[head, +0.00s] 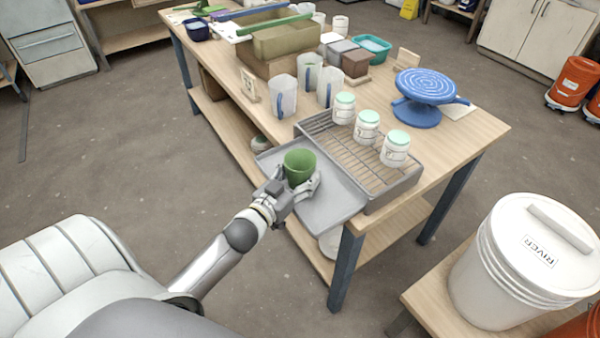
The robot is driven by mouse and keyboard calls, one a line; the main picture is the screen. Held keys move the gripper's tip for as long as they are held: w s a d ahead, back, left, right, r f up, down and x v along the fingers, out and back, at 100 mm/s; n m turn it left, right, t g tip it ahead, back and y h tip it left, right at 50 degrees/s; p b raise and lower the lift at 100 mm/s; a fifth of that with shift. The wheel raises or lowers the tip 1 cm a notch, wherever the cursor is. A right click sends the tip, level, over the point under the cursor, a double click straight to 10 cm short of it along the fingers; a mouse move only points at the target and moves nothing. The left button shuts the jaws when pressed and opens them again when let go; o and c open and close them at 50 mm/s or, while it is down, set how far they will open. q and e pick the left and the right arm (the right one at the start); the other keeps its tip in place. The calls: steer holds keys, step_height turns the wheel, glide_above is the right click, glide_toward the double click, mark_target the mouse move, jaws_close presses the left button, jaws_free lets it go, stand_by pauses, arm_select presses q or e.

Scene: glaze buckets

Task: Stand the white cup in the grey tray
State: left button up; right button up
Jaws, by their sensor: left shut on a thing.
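My left gripper (297,185) is shut on a green cup (300,164), its fingers around the lower part. The cup is upright, over the shallow grey tray (328,212) at the table's near edge; I cannot tell whether it touches the tray. The gripper hides part of the tray and the cup's base. A small white vessel (340,24) stands far back on the table; I cannot tell whether it is the white cup. My right gripper is not in view.
Three white jars (367,128) with mint lids stand on a wire rack (349,158) behind the tray. White jugs (283,96) stand further back. A blue turntable (424,88) is at the right. A large white bucket (500,272) is at lower right.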

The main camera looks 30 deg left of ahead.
arm_select(q)
steer(key=shift+f, duration=0.25)
steer(key=o, duration=1.2)
